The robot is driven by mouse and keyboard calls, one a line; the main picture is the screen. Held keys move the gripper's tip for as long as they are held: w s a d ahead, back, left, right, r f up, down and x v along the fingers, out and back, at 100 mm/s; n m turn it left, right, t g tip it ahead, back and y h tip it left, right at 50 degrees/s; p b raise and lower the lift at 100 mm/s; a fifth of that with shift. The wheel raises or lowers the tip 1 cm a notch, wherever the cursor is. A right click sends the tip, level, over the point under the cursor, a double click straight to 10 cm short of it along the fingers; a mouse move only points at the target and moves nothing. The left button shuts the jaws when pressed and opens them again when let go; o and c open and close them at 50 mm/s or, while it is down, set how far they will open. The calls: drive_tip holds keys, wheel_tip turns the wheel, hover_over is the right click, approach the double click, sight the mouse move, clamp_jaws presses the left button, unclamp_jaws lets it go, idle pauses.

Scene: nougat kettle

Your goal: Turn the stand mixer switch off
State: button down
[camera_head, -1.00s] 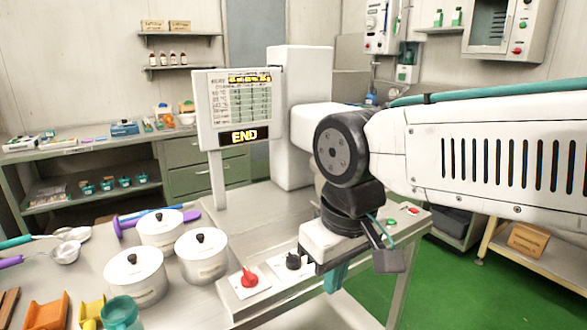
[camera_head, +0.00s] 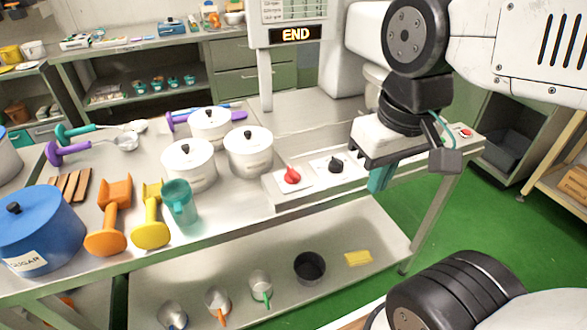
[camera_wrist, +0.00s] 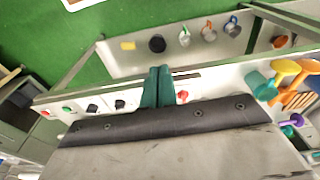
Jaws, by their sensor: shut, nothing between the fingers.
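The control panel (camera_head: 318,180) runs along the table's front edge. It carries a red knob (camera_head: 292,176) and a black knob (camera_head: 336,165), each on a white plate. In the wrist view the panel also shows the red knob (camera_wrist: 182,96), two black knobs (camera_wrist: 120,104) and small green and red buttons. I cannot read which one is the mixer switch. My gripper (camera_head: 378,178) has teal fingers, shut and empty, just right of the black knob in the head view. In the wrist view the fingers (camera_wrist: 157,86) lie between the red knob and the nearer black knob. My wrist hides part of the panel.
Several white lidded pots (camera_head: 188,165), a teal cup (camera_head: 179,202), orange and yellow scoops and a blue sugar pot (camera_head: 38,230) stand left. A lower shelf (camera_head: 210,260) holds small cups. Green floor is open at right.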

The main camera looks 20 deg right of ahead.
drive_tip(key=c, duration=1.6)
unclamp_jaws()
drive_tip(key=o, duration=0.6)
drive_tip(key=shift+w+d+f+g, duration=0.15)
drive_tip(key=shift+f+g, duration=0.15)
drive_tip(key=shift+f, duration=0.1)
drive_tip(key=shift+c, duration=0.2)
drive_tip(key=o, duration=0.4)
drive_tip(key=w, duration=0.1)
drive_tip(key=w+f+m+g, duration=0.1)
drive_tip(key=w, duration=0.1)
drive_tip(key=w+f+m, duration=0.1)
drive_tip(key=w, duration=0.1)
drive_tip(key=shift+f+g+y, duration=0.1)
drive_tip(key=shift+g+y, duration=0.2)
drive_tip(key=shift+y, duration=0.1)
drive_tip(key=shift+c, duration=0.2)
drive_tip(key=m+y, duration=0.4)
drive_tip(key=m, duration=1.2)
approach(293, 170)
drive_tip(key=x, duration=0.2)
drive_tip(key=shift+t, duration=0.4)
drive_tip(key=x, duration=0.7)
drive_tip(key=shift+s+f, duration=0.1)
drive_tip(key=shift+s, duration=0.2)
drive_tip(key=c, duration=1)
